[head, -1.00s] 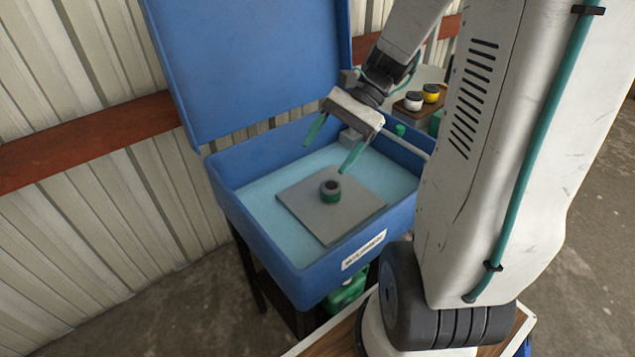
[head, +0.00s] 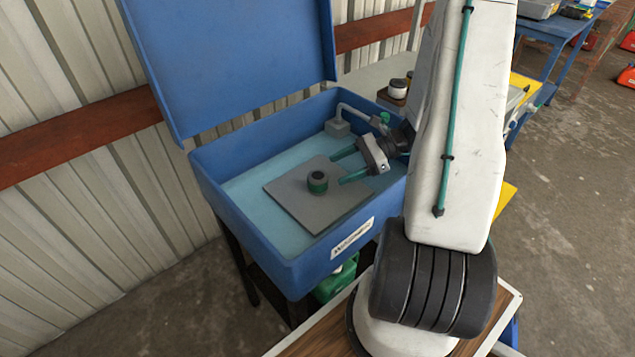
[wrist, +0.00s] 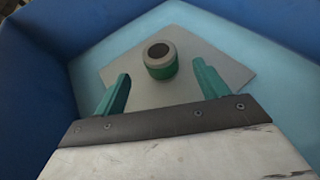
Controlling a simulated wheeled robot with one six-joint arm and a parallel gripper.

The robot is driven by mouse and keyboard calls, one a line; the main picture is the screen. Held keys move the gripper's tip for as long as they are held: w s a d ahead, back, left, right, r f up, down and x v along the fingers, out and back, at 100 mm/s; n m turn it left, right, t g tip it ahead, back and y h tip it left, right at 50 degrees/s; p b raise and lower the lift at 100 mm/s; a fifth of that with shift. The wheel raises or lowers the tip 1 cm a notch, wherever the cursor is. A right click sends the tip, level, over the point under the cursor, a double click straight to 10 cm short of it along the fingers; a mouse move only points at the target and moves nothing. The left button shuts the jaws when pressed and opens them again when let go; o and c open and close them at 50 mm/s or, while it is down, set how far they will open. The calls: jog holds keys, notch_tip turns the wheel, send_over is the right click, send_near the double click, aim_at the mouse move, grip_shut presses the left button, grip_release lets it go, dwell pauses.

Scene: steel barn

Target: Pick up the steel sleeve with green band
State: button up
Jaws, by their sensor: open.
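The steel sleeve with green band (head: 317,182) stands upright on a flat grey plate (head: 290,196) inside a blue parts washer. My gripper (head: 337,166) is open, with two green fingers, and comes in from the right of the sleeve, low over the plate. In the wrist view my gripper (wrist: 162,78) has nothing between its fingers.
The washer's blue walls (head: 250,258) surround the plate, and its raised lid (head: 230,60) stands behind. A grey spout (head: 338,127) with a green knob rises at the back right corner. Small jars (head: 397,88) stand on a board beyond. A green canister (head: 335,283) is below the washer.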

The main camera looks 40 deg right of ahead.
aim_at(319, 175)
jog(key=shift+w+a+f, duration=0.1)
jog(key=shift+w+a, duration=0.05)
jog(key=shift+a, duration=0.25)
jog(key=x, duration=0.6)
jog(key=shift+w+a+f, duration=0.15)
jog(key=shift+a, duration=0.05)
jog(key=c, duration=1.3)
